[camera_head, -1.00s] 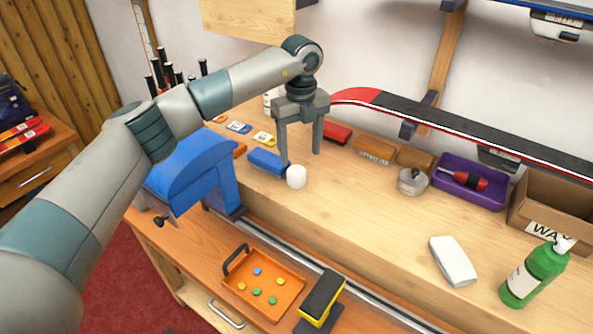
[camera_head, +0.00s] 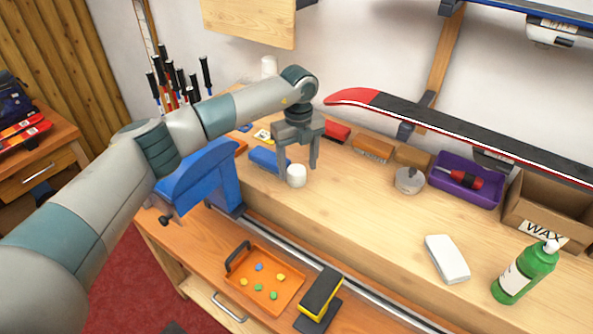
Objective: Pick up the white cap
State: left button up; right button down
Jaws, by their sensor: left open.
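The white cap (camera_head: 296,176) is a small white cylinder standing on the wooden bench, beside the right end of a blue block. My left gripper (camera_head: 297,164) points down with its two fingers apart, just above and around the cap's far side. The fingers look low, near the cap's height; I cannot tell whether they touch it. Nothing is held between them. My right gripper does not show.
The blue block (camera_head: 267,160) lies close left of the cap. Behind are a red block (camera_head: 336,131) and brushes (camera_head: 373,150). A round tin (camera_head: 408,181) and a purple tray (camera_head: 446,195) stand right.

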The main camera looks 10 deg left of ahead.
aim_at(297, 170)
pick_arm(q)
jog(key=shift+a+f+p, duration=0.1)
jog(key=shift+f+p, duration=0.4)
jog(key=shift+f, duration=1)
jog(key=c, duration=0.7)
